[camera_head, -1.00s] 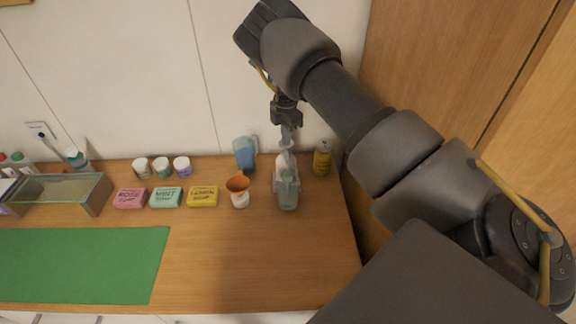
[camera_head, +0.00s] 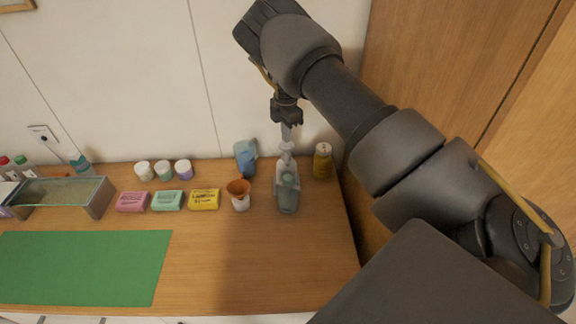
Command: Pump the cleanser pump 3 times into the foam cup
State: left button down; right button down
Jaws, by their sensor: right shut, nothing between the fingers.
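The cleanser pump (camera_head: 281,178) is a pale bottle with a pump head, upright near the back right of the counter. A grey-green cup-like vessel (camera_head: 288,200), seemingly the foam cup, stands directly in front of it and hides part of it. My right gripper (camera_head: 287,132) points down right above the pump head, shut with nothing in it. I cannot tell whether its fingertips touch the head. My left gripper is out of view.
A blue bottle (camera_head: 246,160) and an orange-topped cup (camera_head: 239,195) stand left of the pump; a yellow bottle (camera_head: 323,161) stands right. Several soap bars, small jars and a glass-sided tray (camera_head: 98,198) lie further left. The green mat (camera_head: 80,268) and front right counter are clear.

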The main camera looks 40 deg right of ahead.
jog(key=shift+f, duration=0.25)
dwell(0.4)
jog(key=shift+f+b, duration=0.85)
jog(key=shift+f, duration=0.35)
jog(key=shift+r, duration=0.1)
jog(key=shift+r+p, duration=0.9)
jog(key=shift+r, duration=0.45)
notch_tip(320, 180, up, 4)
jog(key=p, duration=0.3)
jog(key=shift+r, duration=1)
